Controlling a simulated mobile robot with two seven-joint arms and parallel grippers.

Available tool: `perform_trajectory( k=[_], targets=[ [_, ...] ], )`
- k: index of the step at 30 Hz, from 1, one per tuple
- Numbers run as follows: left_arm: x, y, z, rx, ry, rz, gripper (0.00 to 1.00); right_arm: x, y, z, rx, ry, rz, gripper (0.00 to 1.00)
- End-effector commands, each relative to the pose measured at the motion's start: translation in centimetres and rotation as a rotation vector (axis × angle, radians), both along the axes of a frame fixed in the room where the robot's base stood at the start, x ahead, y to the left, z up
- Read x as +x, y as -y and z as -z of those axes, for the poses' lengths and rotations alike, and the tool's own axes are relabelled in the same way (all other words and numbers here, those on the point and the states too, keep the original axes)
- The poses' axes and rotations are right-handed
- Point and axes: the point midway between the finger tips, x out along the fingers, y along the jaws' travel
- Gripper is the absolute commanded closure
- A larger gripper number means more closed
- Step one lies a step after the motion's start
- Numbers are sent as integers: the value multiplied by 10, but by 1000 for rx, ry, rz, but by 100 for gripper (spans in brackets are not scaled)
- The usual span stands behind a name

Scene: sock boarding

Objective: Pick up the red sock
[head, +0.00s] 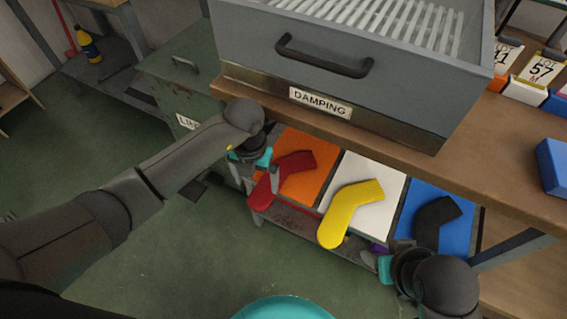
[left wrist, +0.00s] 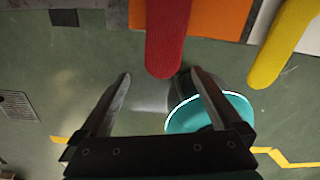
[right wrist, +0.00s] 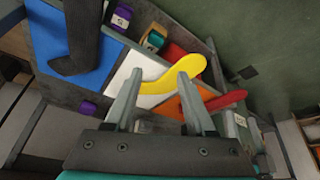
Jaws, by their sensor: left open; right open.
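The red sock (head: 292,163) lies on an orange board (head: 308,190), its rounded toe hanging over the board's front edge. My left gripper (head: 262,182) is open at the toe end of it. In the left wrist view the red sock (left wrist: 168,35) comes down from the top, and its toe tip reaches between the open fingertips (left wrist: 160,76) without visible grip. My right gripper (head: 372,262) is open and empty near the front of the boards. In the right wrist view its fingertips (right wrist: 160,74) overlap the yellow sock; contact cannot be told.
A yellow sock (head: 350,208) lies on a white board (head: 378,180), a black sock (head: 436,222) on a blue board (head: 410,205). A grey box labelled DAMPING (head: 340,50) stands on a wooden shelf (head: 500,150) above. A teal round thing (head: 283,308) is at the bottom.

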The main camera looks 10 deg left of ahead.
Motion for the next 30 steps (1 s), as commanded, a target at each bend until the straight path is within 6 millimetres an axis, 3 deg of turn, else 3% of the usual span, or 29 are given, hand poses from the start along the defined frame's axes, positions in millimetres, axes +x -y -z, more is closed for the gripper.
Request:
perform_trajectory(
  k=[11, 30],
  targets=[
    [0, 1, 16, -2, -1, -1, 0, 5, -8, -8, 26, 62, -11, 45],
    [-1, 6, 44, -2, -1, 0, 0, 43, -54, -1, 172, 388, -72, 45]
  ],
)
